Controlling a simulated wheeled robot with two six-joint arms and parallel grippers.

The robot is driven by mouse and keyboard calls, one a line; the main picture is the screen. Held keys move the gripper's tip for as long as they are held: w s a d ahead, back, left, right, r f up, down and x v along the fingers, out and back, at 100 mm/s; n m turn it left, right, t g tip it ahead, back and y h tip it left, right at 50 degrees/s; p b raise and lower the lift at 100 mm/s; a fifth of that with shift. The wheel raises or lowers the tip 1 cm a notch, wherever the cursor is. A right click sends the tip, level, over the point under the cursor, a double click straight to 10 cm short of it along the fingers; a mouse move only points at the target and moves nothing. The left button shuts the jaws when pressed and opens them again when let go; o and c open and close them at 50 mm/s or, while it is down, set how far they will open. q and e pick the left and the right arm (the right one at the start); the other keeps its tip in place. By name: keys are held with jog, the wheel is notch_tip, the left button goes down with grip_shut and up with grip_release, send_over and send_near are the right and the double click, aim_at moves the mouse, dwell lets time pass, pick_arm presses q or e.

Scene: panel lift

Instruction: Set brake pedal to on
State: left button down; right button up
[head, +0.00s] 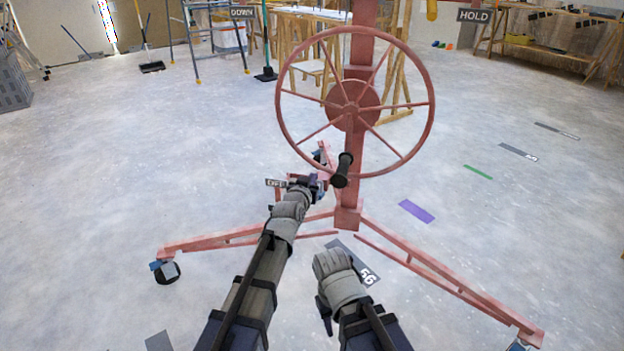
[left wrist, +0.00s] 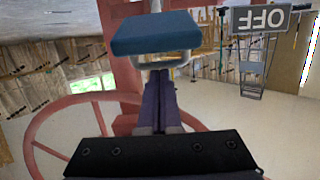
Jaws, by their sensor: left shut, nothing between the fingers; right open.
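The red panel lift (head: 350,215) stands on splayed legs with a large handwheel (head: 430,103). In the left wrist view a blue brake pedal pad (left wrist: 155,33) sits on a metal bracket. Behind it to the right hangs a sign reading OFF in mirror writing (left wrist: 262,19); a small sign also shows beside my left gripper in the head view (head: 275,183). My left gripper (head: 316,181) is shut and empty, its purple fingers (left wrist: 155,105) pointing at the pedal's underside; contact cannot be told. My right gripper (head: 325,313) is open and low, in front of the lift, its fingers partly hidden.
A black crank handle (head: 342,170) projects from the wheel just above my left gripper. Red legs (head: 430,268) spread left and right; the left one ends in a caster with blue parts (head: 165,271). DOWN (head: 242,12) and HOLD (head: 474,15) signs hang farther back. Open floor surrounds the lift.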

pick_arm(q)
jog(key=shift+s+a+f, duration=0.1)
jog(key=shift+s+f, duration=0.15)
jog(key=shift+f, duration=0.1)
jog(key=shift+s+a+f+b, duration=0.1)
jog(key=shift+s+f+b, duration=0.45)
jog(key=shift+f+b, duration=0.4)
jog(key=f+b, duration=0.1)
jog(key=s+f+b, duration=0.1)
jog(key=f+b, duration=0.1)
jog(key=s+f+b, duration=0.1)
jog(key=b, duration=0.1)
jog(key=shift+s+a+f, duration=0.1)
jog(key=shift+a+f, duration=0.2)
jog(key=shift+f, duration=0.1)
jog(key=p+v, duration=0.1)
jog(key=v, duration=0.6)
jog(key=shift+s, duration=0.35)
jog(key=shift+a+r, duration=0.1)
jog(key=shift+r, duration=0.05)
